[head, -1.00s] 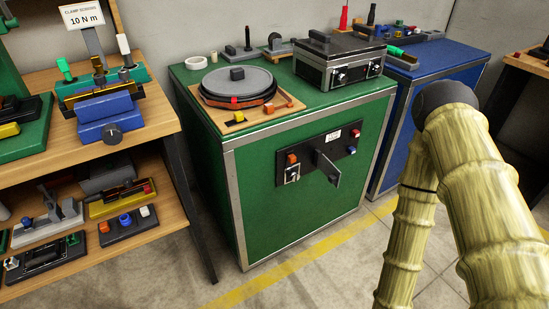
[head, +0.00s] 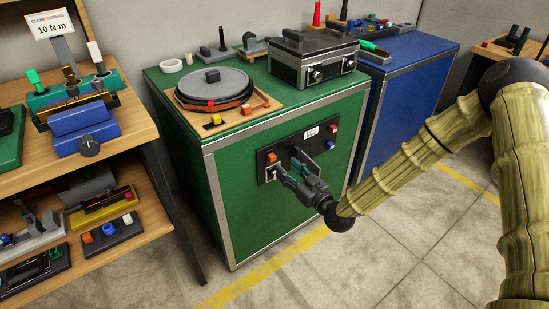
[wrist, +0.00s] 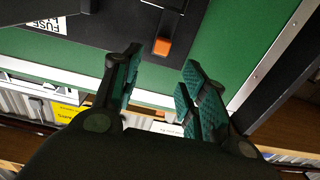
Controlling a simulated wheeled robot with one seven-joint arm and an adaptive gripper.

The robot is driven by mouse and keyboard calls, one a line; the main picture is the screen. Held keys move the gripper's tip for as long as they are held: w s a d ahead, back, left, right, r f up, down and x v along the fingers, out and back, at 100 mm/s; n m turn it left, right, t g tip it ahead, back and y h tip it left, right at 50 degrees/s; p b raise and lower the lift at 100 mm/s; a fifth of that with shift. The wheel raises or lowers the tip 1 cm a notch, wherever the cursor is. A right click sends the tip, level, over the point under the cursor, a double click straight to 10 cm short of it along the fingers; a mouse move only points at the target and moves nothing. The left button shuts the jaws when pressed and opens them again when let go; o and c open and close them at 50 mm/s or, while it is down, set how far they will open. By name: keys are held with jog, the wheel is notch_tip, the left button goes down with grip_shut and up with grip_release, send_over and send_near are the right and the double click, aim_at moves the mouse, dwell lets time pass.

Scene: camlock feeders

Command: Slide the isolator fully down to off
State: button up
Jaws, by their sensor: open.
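The isolator appears to be the orange-ended slide (head: 271,157) at the left of a black panel on the green cabinet's front. In the wrist view its orange block (wrist: 162,46) sits on a dark bar, ahead of the space between my fingers. My gripper (head: 287,163) is open in front of the panel, its fingers pointing at the panel's left part. In the wrist view both green-padded fingers of my gripper (wrist: 162,60) are apart with nothing between them. The fingers partly hide the slide's lower part in the head view.
The black panel (head: 322,155) carries a FUSE label (wrist: 45,27), a red button (head: 332,128) and a blue button (head: 330,145). A grey plate stands out beside my fingers. A shelf (head: 150,133) stands left; a blue cabinet (head: 395,85) stands right. Floor in front is clear.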

aim_at(274, 157)
jog(key=x, duration=0.8)
jog(key=shift+w+a, duration=0.1)
jog(key=shift+f, duration=0.15)
grip_shut()
